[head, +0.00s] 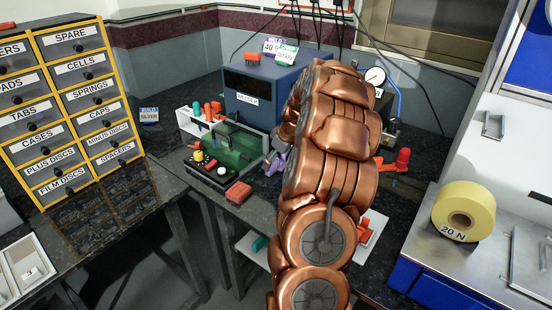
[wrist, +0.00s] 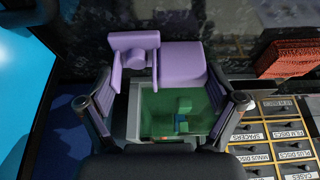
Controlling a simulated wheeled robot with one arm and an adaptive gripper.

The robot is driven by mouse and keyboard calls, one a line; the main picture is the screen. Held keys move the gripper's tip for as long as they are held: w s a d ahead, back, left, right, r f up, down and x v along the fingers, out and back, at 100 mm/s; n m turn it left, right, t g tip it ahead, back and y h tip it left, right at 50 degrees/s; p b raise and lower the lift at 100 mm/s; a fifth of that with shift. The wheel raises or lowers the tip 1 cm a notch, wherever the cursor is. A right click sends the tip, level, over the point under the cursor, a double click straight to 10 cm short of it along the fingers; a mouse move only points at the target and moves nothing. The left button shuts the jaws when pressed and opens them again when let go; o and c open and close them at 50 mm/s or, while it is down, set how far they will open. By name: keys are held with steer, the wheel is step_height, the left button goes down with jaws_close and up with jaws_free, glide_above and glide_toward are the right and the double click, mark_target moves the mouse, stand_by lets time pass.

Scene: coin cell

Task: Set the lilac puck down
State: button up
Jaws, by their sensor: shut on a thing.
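The lilac puck (wrist: 187,65) shows in the upper middle of the wrist view as a blocky lilac body, with a raised lilac part holding a round form at its left. My gripper (wrist: 163,103) has one finger at each side of it and is shut on it. In the head view a bit of lilac (head: 275,163) shows just left of my copper arm, beside the green fixture; the arm hides most of my gripper there. I cannot tell whether the puck touches a surface.
A green-floored fixture (wrist: 158,112) lies under my gripper in the wrist view. The blue welder (head: 262,98) stands behind it. A black control box (head: 210,172) and a red block (head: 238,192) sit at its front. Labelled drawers (head: 75,110) stand left; a yellow roll (head: 463,211) stands right.

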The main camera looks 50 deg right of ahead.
steer(key=shift+f, duration=0.15)
steer(key=o, duration=0.9)
steer(key=shift+o, duration=0.2)
steer(key=shift+r, duration=0.25)
steer(key=b+v, duration=0.1)
steer(key=v, duration=1)
steer(key=shift+s+r+b, duration=0.25)
steer(key=shift+r+b, duration=0.05)
steer(key=shift+r, duration=0.05)
